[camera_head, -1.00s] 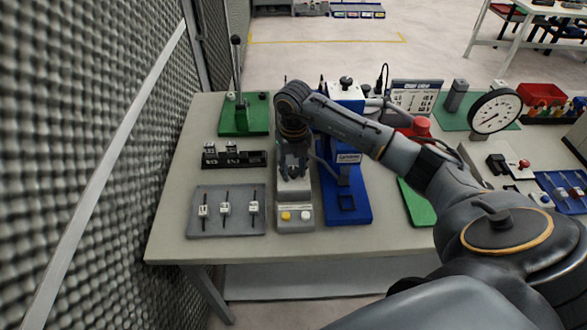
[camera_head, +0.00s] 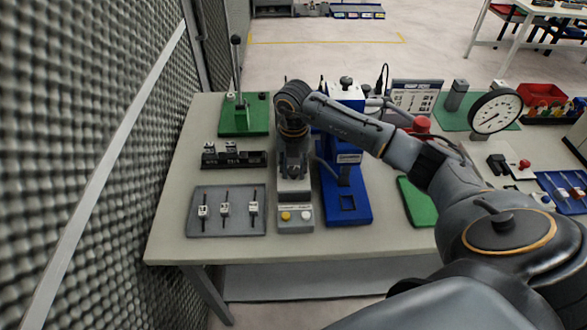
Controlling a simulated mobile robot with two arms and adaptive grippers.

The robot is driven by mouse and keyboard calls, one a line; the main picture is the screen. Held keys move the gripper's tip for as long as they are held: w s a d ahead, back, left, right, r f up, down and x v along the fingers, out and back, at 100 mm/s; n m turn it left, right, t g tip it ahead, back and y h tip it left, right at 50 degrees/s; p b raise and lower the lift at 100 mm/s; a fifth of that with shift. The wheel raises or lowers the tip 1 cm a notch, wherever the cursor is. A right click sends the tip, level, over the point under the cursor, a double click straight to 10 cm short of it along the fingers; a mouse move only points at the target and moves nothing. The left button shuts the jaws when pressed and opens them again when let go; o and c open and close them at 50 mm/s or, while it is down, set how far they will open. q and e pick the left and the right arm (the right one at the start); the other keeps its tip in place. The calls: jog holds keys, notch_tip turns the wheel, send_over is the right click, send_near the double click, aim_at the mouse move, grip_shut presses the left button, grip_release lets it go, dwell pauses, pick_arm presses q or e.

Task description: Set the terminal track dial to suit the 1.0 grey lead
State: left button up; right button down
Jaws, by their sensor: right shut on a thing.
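My right gripper (camera_head: 294,173) points down over the grey bench unit (camera_head: 295,191), which has a yellow and a white button at its front. Its fingers are shut on a small part of that unit. The fingers hide this part, so I cannot read any marking or setting on it. The grey tray (camera_head: 228,228) at the front left holds three short dark leads with white tags; this lead (camera_head: 225,209) is the middle one. The tags are too small to read. My left gripper is not in view.
A blue press (camera_head: 346,200) stands close to the right of the grey unit. A black block (camera_head: 235,160) with small white-topped parts and a green lever stand (camera_head: 243,121) are to the left. The dial gauge (camera_head: 495,111) is farther right. A mesh wall borders the left.

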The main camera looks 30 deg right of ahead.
jog(key=shift+m, duration=1.9)
jog(key=c, duration=1)
grip_release()
